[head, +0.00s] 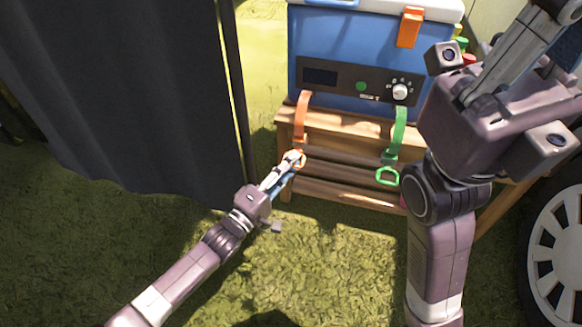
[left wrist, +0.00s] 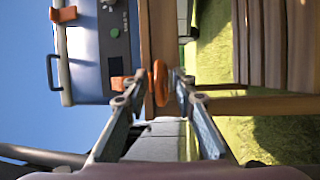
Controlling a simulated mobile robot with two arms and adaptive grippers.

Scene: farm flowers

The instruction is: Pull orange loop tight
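The orange loop (head: 299,161) hangs at the lower end of an orange strap (head: 302,115) on the front left of a blue cooler box (head: 340,50). My left gripper (head: 292,159) is at the loop, in front of the wooden bench. In the left wrist view the orange loop (left wrist: 160,83) stands between the two spread fingers of my left gripper (left wrist: 152,80), with gaps seen on both sides. My right arm fills the upper right of the head view. The state of its fingers is not clear.
A green strap (head: 399,128) with a green loop (head: 388,176) hangs at the right of the cooler. The cooler stands on a slatted wooden bench (head: 340,190). A dark curtain (head: 120,90) hangs at left; a wheel (head: 555,255) stands at right. Grass in front is clear.

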